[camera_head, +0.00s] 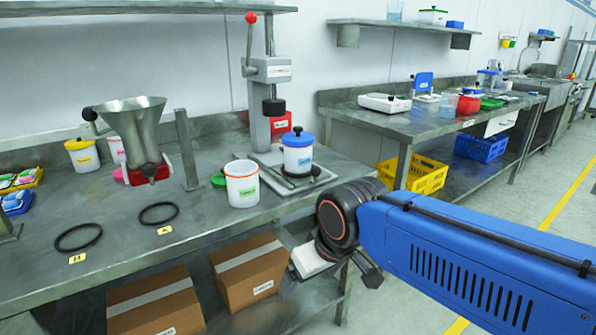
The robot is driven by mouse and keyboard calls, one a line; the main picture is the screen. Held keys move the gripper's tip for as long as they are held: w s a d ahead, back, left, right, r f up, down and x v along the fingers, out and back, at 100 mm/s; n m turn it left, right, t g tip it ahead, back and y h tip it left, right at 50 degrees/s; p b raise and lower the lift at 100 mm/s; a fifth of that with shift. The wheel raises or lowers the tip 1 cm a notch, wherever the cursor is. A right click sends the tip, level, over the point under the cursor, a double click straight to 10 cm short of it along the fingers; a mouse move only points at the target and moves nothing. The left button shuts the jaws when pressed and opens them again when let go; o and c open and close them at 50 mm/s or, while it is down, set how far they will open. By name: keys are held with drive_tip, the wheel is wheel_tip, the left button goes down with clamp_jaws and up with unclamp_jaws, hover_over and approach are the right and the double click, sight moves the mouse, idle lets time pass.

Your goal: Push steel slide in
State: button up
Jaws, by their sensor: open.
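A steel hopper (133,128) with a wide funnel top and a narrow neck stands on the left workbench, with a red part (146,172) at its lower end. A dark knob (90,114) sticks out at its upper left. A steel upright plate (187,150) stands just right of it. I cannot make out for sure which part is the steel slide. My gripper (335,268) is open at the end of my blue arm, low in front of the bench's right end. It is well right of the hopper and apart from it. Its fingers are partly hidden by the wrist.
A white tub (242,188) and a blue-lidded pot (298,158) stand on the bench near a lever press (266,70). Two black rings (78,238) lie at the front left. Cardboard boxes (250,275) sit on the lower shelf. Open floor lies to the right.

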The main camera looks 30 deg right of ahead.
drive_tip(key=shift+w+r, duration=0.2)
drive_tip(key=shift+r, duration=0.15)
drive_tip(key=c, duration=0.5)
drive_tip(key=w+d+r, duration=0.2)
drive_tip(key=w+r, duration=0.1)
drive_tip(key=r, duration=0.2)
drive_tip(key=w+d+r+g, duration=0.1)
drive_tip(key=w+d+r, duration=0.1)
drive_tip(key=w+r, duration=0.2)
drive_tip(key=w+d+r+m+g, duration=0.1)
drive_tip(key=w+d+r, duration=0.1)
drive_tip(key=w+r, duration=0.2)
wheel_tip(320, 180, up, 4)
drive_tip(key=shift+d+f, duration=0.15)
drive_tip(key=c, duration=0.5)
drive_tip(key=w+d+r+g+y, duration=0.2)
drive_tip(key=w+d+r, duration=0.8)
drive_tip(key=d+r, duration=0.4)
drive_tip(key=shift+m, duration=0.4)
drive_tip(key=a+f, duration=0.1)
drive_tip(key=f, duration=0.4)
drive_tip(key=a+f, duration=0.1)
drive_tip(key=f, duration=0.5)
drive_tip(key=a+f, duration=0.1)
drive_tip(key=f, duration=0.5)
drive_tip(key=shift+a+f, duration=0.2)
drive_tip(key=shift+a, duration=0.2)
clamp_jaws()
drive_tip(key=shift+w, duration=0.15)
